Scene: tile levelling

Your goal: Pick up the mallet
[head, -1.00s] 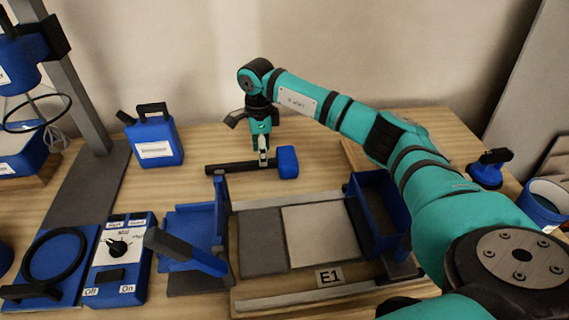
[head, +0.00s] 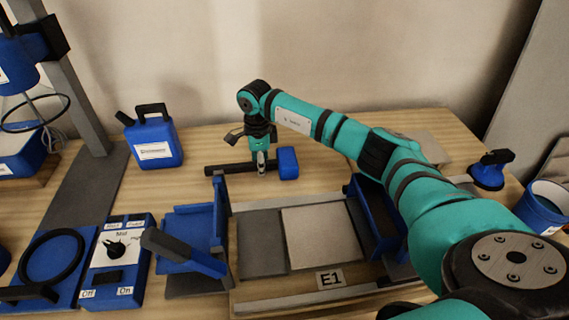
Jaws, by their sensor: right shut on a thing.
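The mallet has a blue head (head: 288,163) and a black handle (head: 228,169). It lies across the table behind the tile frame, with its head to the right. My right gripper (head: 261,163) points down at the handle, just left of the head, and is shut on it. The mallet looks to be at or near table level; I cannot tell whether it is lifted clear. My left gripper is not in view.
Two tiles, a dark one (head: 261,243) and a pale one (head: 321,238), lie in front. A blue jug (head: 154,140) stands at the back left. A control box (head: 117,262) is at the front left. A blue bin (head: 376,213) stands right of the tiles.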

